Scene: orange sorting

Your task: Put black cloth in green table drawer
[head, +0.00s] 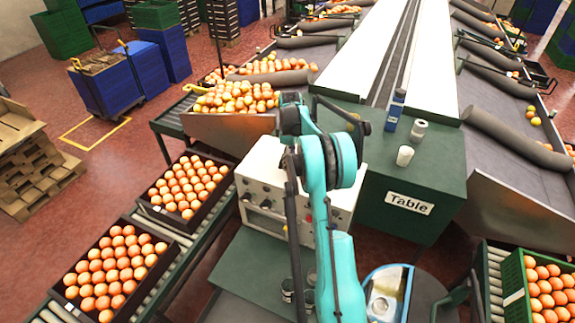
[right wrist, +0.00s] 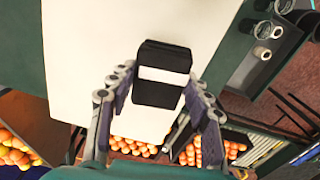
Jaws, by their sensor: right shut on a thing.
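The black cloth (right wrist: 163,58) is a dark folded block with a white band, seen in the right wrist view. My right gripper (right wrist: 160,84) is shut on it, with a finger on either side. Behind it lies the white top of the control box (right wrist: 75,65); I cannot tell the gap between them. In the head view my teal arm crosses in front of the white control box (head: 255,185), and the cloth is hidden. The green table (head: 410,182) has a "Table" label on its front. I cannot make out an open drawer. My left gripper is not in view.
Dark cups (head: 287,289) stand on a low green shelf (head: 245,265). Crates of oranges (head: 118,265) line the left rollers; a green crate (head: 513,292) stands at right.

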